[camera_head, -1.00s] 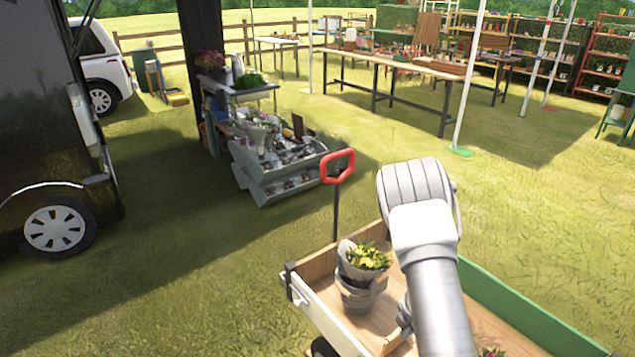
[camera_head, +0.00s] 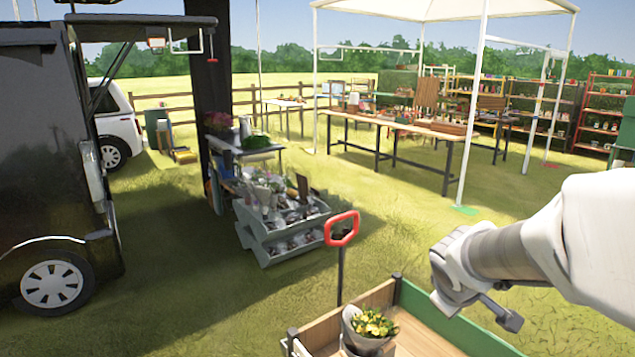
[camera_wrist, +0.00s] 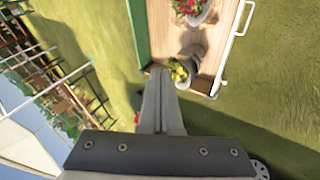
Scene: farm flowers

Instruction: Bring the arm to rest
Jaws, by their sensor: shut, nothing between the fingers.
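My arm reaches in from the right edge in the head view, above the wagon's green side. My gripper (camera_wrist: 158,75) shows in the wrist view with its two fingers together and nothing between them. The wagon (camera_head: 440,332) has a wooden bed and a red pull handle (camera_head: 341,229). A wrapped bunch of yellow flowers (camera_head: 369,325) stands in the wagon. The yellow flowers also show in the wrist view (camera_wrist: 178,73), just beyond the fingertips in the picture; the gap in depth is hard to tell.
A pot of red flowers (camera_wrist: 191,8) stands in the wagon. A grey crate stand (camera_head: 290,240) is on the grass behind the handle. A dark van (camera_head: 50,170) stands at left. A long table (camera_head: 400,127) and a canopy pole (camera_head: 473,125) are farther back. Open grass lies between.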

